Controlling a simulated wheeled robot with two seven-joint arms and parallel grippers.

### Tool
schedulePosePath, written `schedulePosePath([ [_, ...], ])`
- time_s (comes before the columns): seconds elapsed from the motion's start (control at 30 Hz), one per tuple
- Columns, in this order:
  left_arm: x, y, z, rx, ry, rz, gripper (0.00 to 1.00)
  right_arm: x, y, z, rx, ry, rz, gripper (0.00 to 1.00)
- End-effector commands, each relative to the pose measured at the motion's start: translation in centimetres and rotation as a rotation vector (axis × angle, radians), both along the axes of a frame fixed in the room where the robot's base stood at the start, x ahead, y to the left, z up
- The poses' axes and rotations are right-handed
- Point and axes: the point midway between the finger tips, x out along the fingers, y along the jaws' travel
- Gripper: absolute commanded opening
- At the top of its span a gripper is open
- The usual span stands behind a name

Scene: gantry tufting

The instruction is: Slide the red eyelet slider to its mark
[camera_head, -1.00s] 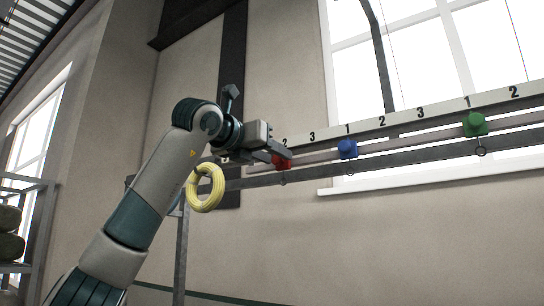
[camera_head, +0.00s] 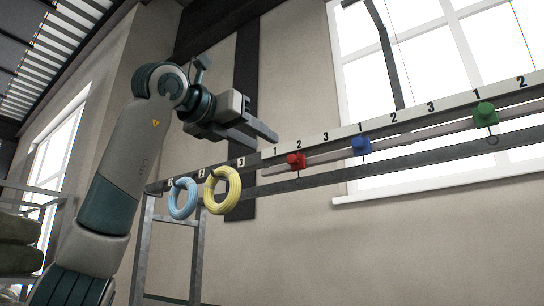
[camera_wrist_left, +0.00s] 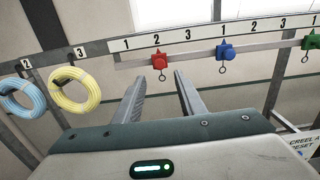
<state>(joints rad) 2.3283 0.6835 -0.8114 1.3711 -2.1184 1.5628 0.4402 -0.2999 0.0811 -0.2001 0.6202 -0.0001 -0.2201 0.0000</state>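The red eyelet slider (camera_head: 297,160) sits on the rail under the number 2 of its 1-2-3 scale, with a small eyelet hanging below it. It also shows in the left wrist view (camera_wrist_left: 159,61), again under the 2. My left gripper (camera_head: 266,141) is up and to the left of the red slider in the head view, clear of it. In the left wrist view its two fingers (camera_wrist_left: 160,78) stand apart with nothing between them, and the red slider shows beyond their tips. My right gripper is in neither view.
A blue slider (camera_head: 361,145) and a green slider (camera_head: 485,114) sit farther right on the rail, below the white number strip (camera_head: 440,105). A light-blue coil (camera_head: 173,203) and a yellow coil (camera_head: 213,202) hang at the left. Open air lies below the rail.

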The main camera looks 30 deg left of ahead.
Motion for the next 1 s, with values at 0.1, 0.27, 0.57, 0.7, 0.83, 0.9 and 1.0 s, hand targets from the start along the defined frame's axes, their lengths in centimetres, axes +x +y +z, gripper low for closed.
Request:
schedulePosePath([
  [0.1, -2.3, 0.2, -0.2, 0.000, -0.004, 0.001, 0.37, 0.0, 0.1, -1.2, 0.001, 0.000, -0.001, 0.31],
  [0.27, -4.3, 0.3, -0.1, 0.000, -0.003, 0.000, 0.37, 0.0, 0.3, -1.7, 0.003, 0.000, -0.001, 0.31],
  [0.57, -5.4, 0.4, 0.0, 0.000, 0.000, 0.000, 0.37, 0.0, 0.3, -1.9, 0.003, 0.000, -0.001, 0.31],
  [0.7, -5.4, 0.4, 0.0, 0.000, 0.000, 0.000, 0.37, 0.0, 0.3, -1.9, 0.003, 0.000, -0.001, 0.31],
  [0.83, -5.4, 0.4, 0.0, 0.000, 0.000, 0.000, 0.37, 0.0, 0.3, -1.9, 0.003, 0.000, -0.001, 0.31],
  [0.9, -5.4, 0.4, 0.0, 0.000, 0.000, 0.000, 0.37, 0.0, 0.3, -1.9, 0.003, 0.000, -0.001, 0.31],
  [1.0, -5.4, 0.4, 0.0, 0.000, 0.000, 0.000, 0.37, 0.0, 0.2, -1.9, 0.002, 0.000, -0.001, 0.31],
])
